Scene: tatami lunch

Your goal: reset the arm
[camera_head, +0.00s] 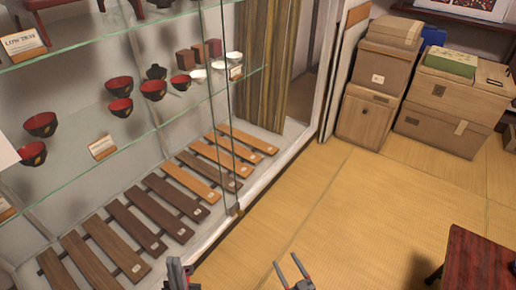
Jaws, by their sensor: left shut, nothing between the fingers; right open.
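My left gripper (180,266) shows at the bottom edge, in front of the glass display case. It is shut with nothing in it. My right gripper (288,267) is at the bottom edge to the right of it, over the tatami floor (350,225). Its two fingers are apart and it is empty. Only the ends of both grippers are in view; the rest of my arms is cut off below.
The glass display case (229,110) fills the left, with red-black bowls (119,107) and wooden slats (129,231). Boxes (373,85) are stacked at the back right. A dark red table (480,262) stands at the lower right. The floor between is clear.

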